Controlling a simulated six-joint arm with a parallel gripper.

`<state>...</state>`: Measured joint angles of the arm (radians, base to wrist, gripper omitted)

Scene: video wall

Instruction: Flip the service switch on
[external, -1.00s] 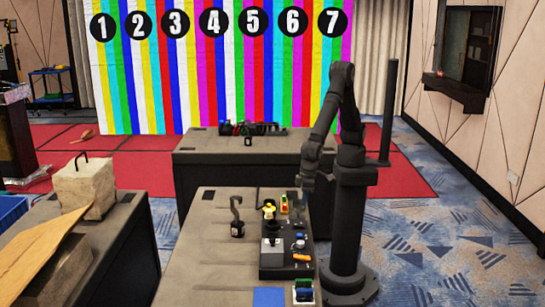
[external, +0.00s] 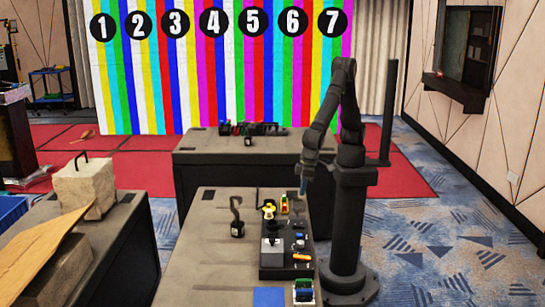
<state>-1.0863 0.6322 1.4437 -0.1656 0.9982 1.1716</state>
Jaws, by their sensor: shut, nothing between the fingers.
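A dark control panel (external: 272,272) lies along the right side of the near table and carries several small controls. They include a yellow-topped control (external: 269,211), a red, yellow and green piece (external: 284,204), an upright dark lever (external: 272,238), a small blue-topped control (external: 300,237) and an orange piece (external: 302,258). I cannot tell which control is the service switch, or its position; no label is readable. My gripper (external: 303,188) is shut and empty, pointing down above the panel's far right end, apart from the controls.
A dark hooked object (external: 237,218) stands left of the panel. A blue square (external: 269,297) and a small coloured rack (external: 303,291) are at the near end. Another table (external: 210,152) with small items stands behind. The near table's left part is clear.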

